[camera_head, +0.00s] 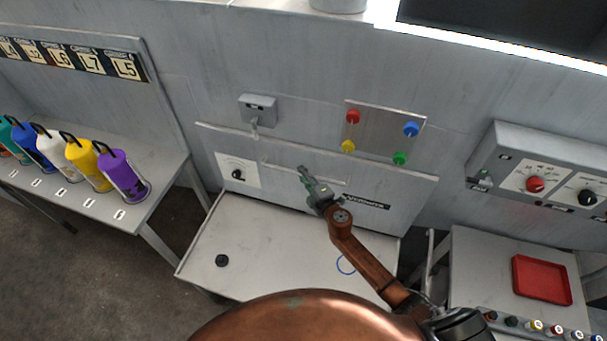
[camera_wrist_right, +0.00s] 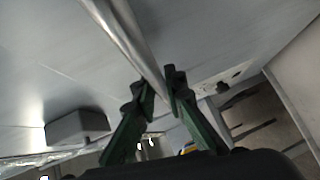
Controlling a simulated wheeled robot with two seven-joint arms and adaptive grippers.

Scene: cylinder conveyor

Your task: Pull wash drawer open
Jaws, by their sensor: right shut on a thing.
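The grey drawer front (camera_head: 400,195) is a wide panel at the centre of the head view, with a dark label too small to read. A thin metal bar handle (camera_head: 276,165) runs across it. My right gripper (camera_head: 304,172) reaches up to the handle. In the right wrist view the handle (camera_wrist_right: 130,38) passes between the two green fingers of this gripper (camera_wrist_right: 162,92), which are shut on it. I cannot tell how far the drawer is out. My left gripper is not in view.
Colored bottles (camera_head: 122,176) stand on a shelf at left. A panel with colored knobs (camera_head: 377,130) is above. A red tray (camera_head: 541,279) sits at right.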

